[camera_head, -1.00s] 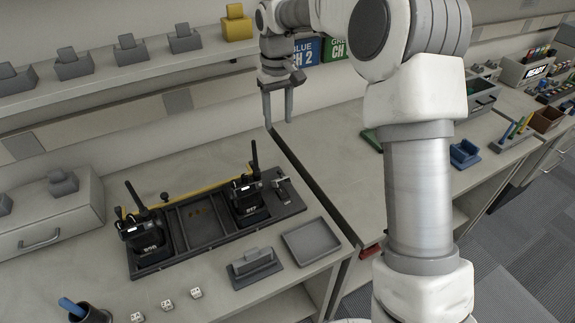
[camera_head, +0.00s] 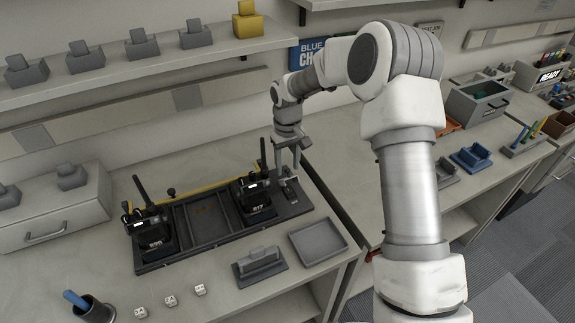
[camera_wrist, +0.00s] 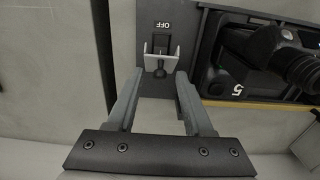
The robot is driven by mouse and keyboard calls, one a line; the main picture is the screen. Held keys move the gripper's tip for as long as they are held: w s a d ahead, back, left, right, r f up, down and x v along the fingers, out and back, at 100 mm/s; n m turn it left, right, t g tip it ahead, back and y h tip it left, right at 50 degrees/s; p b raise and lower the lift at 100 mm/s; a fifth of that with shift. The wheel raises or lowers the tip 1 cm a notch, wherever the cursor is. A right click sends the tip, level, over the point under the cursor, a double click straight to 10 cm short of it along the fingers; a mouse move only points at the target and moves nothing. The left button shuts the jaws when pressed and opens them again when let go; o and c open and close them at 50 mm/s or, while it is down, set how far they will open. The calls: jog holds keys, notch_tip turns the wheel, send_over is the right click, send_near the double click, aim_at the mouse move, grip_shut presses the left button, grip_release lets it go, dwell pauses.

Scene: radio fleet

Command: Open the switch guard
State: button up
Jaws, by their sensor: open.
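The switch guard (camera_wrist: 160,68) is a small grey bracket over a dark switch (camera_wrist: 161,45) with a plate marked OFF, seen in the wrist view just beyond my fingertips. In the head view the switch unit (camera_head: 289,190) sits at the right end of the dark charging tray, partly hidden by my gripper. My gripper (camera_head: 287,170) points down over it with its fingers apart. In the wrist view my open gripper (camera_wrist: 154,75) has one finger on each side of the guard's near end, and nothing is held. I cannot tell whether the fingers touch the guard.
Two black radios (camera_head: 153,232) (camera_head: 256,198) stand in the tray (camera_head: 205,255), one close to the switch. A shallow empty tray (camera_head: 318,243) and a grey block (camera_head: 259,261) lie in front. A shelf (camera_head: 130,75) runs behind. Several dice and a cup (camera_head: 95,309) are at front left.

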jog(key=shift+f, duration=0.2)
jog(key=shift+c, duration=0.2)
grip_shut()
dwell(1.2)
